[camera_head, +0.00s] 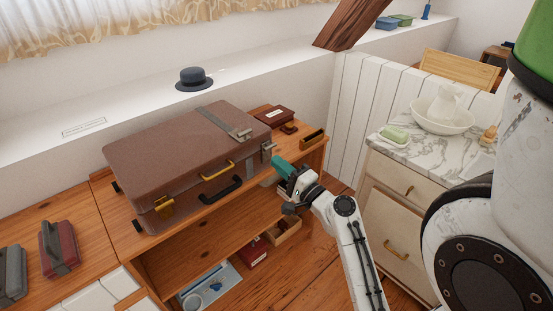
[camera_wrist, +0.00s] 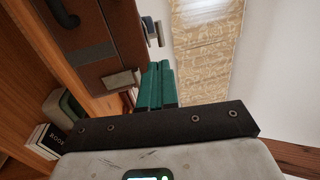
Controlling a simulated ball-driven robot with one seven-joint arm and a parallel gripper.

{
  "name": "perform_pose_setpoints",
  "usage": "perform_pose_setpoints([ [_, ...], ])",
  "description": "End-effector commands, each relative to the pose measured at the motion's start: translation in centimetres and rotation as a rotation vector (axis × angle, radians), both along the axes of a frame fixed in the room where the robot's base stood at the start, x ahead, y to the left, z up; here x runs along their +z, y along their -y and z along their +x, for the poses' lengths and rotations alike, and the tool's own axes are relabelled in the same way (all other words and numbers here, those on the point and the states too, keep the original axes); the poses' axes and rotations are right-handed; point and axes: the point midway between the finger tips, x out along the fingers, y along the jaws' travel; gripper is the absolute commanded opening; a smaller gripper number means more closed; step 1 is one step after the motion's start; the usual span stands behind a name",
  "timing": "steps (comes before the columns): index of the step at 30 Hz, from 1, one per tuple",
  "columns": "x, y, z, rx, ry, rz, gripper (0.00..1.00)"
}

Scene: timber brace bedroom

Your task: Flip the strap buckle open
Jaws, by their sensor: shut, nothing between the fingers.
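A brown suitcase (camera_head: 185,150) lies flat on the wooden shelf unit, and its side shows in the wrist view (camera_wrist: 125,25). A grey strap (camera_head: 220,119) crosses its lid near the right end. The strap's metal buckle (camera_head: 242,134) sits at the lid's edge. A metal corner latch (camera_head: 267,151) is just below and right of it. My gripper (camera_head: 278,162) has teal fingers, shut and empty, close in front of that corner. In the wrist view the fingertips (camera_wrist: 158,66) are beside a metal fitting (camera_wrist: 122,80); I cannot tell whether they touch.
A brass latch (camera_head: 164,206) and a black handle (camera_head: 222,190) are on the suitcase front. A marble-topped cabinet (camera_head: 404,180) stands right, beyond my forearm. A hat (camera_head: 194,78) rests on the ledge.

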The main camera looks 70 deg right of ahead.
Motion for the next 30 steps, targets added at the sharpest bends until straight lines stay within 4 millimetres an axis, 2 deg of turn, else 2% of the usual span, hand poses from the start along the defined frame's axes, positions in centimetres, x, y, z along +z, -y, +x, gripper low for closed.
perform_pose_setpoints([
  [1,0.6,0.5,1.0,0.002,0.003,0.000,0.00],
  [9,1.6,3.2,5.5,0.001,0.001,-0.001,0.00],
  [15,2.2,4.8,8.2,0.000,0.000,-0.001,0.00],
  [21,2.3,5.6,9.6,0.001,0.000,0.000,0.00],
  [30,2.3,5.7,9.8,0.000,0.000,0.000,0.00],
])
